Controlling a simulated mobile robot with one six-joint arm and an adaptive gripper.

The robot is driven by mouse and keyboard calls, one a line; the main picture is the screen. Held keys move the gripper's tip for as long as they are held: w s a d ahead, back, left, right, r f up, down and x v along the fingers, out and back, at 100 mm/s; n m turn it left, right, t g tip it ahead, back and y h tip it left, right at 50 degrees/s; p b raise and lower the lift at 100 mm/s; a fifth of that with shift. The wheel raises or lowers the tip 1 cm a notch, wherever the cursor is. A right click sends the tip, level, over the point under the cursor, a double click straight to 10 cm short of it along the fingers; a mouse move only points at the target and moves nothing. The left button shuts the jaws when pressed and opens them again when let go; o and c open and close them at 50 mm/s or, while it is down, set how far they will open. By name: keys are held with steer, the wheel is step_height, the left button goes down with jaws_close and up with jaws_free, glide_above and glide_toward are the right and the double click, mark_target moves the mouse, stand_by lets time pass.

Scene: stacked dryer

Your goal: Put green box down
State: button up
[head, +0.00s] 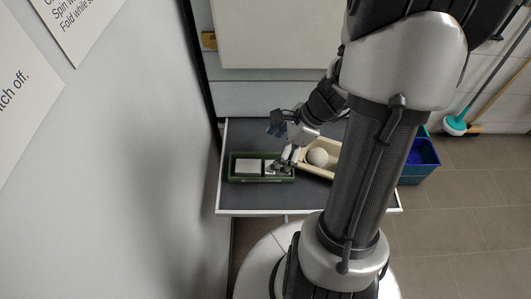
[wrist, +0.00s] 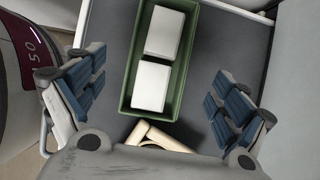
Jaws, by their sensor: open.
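The green box (head: 250,180) is a long open-topped box lying on the grey drawer floor, left of the middle, in the head view. It holds two white blocks, seen clearly in the wrist view, where the green box (wrist: 129,75) runs lengthwise ahead of the gripper. My gripper (head: 282,167) is at the right end of the box in the head view. In the wrist view my gripper (wrist: 160,78) has its blue-padded fingers wide apart, one on each side of the box, with gaps to both walls. It holds nothing.
The pulled-out drawer (head: 296,212) has a white front edge. A pale wooden box (head: 312,169) with a white ball (head: 318,157) lies just right of the green box. A wall stands close on the left. A blue bin (head: 424,160) stands beyond the drawer's right side.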

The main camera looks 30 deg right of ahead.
steer(key=shift+p+v, duration=0.45)
steer(key=shift+v, duration=1.3)
steer(key=s+a+r+n+g+h, duration=0.1)
steer(key=s+a+r+n, duration=0.1)
steer(key=a+r+n, duration=0.5)
steer(key=s+a+r+n+h, duration=0.1)
steer(key=s+a+r+n, duration=0.25)
steer(key=a+n, duration=0.45)
steer(key=s+r+n+t+h, duration=0.2)
steer(key=r+n, duration=0.4)
steer(key=n, duration=0.3)
steer(key=shift+s+r+n+h, duration=0.3)
steer(key=shift+s+n+h, duration=0.15)
steer(key=shift+s, duration=0.35)
steer(key=shift+a, duration=0.1)
